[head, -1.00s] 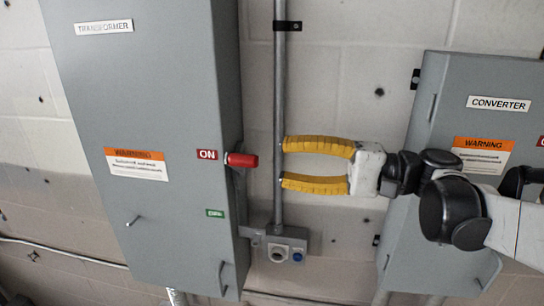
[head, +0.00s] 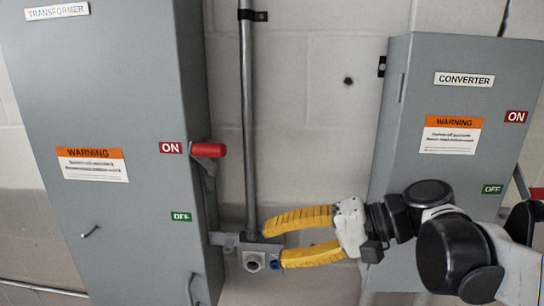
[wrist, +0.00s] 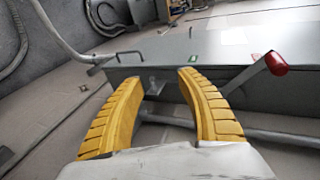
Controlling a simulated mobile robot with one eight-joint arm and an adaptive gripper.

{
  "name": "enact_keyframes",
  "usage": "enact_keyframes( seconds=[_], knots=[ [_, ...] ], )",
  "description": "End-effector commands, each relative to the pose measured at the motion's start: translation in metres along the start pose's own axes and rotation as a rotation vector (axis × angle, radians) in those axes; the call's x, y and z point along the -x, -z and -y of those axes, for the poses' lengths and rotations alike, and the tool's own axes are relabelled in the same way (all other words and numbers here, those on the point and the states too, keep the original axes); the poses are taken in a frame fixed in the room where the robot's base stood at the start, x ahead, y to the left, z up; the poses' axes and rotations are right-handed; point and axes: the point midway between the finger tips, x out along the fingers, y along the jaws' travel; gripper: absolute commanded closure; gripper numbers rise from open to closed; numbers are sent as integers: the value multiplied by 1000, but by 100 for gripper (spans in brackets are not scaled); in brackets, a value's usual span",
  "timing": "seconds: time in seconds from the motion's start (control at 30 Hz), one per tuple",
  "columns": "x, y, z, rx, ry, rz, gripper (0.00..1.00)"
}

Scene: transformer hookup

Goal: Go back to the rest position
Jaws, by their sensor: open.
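My gripper (head: 272,245) has two yellow ribbed fingers that are spread apart with nothing held between them. In the head view it is in front of the wall, right of the transformer box (head: 100,235) and near the outlet fitting (head: 253,261) at the foot of the conduit. The transformer's red lever (head: 208,150) is at the ON label, up and left of the gripper and apart from it. In the wrist view the open fingers (wrist: 160,85) point toward a grey box side, with the red lever (wrist: 276,63) to their right.
The converter box (head: 400,135) hangs at the right, behind my arm. A vertical grey conduit (head: 248,110) runs down the wall between the boxes. Bare wall (head: 320,120) shows between conduit and converter. In the wrist view, cables (wrist: 55,35) lie at the upper left.

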Motion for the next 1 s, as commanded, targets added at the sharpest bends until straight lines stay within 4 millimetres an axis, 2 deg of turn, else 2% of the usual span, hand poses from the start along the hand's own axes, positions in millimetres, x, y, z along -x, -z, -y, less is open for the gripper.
enact_keyframes(
  seconds=[0.03, 0.1, 0.17, 0.2, 0.27, 0.3, 0.4, 0.5, 0.6, 0.7, 1.0],
  knots=[
    [-18, -13, -59, 15, -94, -32, 56],
    [-26, -23, -115, 46, -231, -83, 56],
    [-28, -31, -164, 82, -348, -127, 56],
    [-28, -36, -195, 110, -424, -156, 56],
    [-26, -42, -241, 159, -536, -199, 56],
    [-22, -45, -270, 195, -609, -227, 56],
    [-11, -50, -332, 295, -774, -292, 56],
    [2, -52, -376, 388, -903, -341, 56],
    [12, -52, -401, 461, -991, -374, 56],
    [19, -51, -411, 504, -1039, -392, 56],
    [23, -50, -411, 518, -1056, -397, 56]
  ],
)
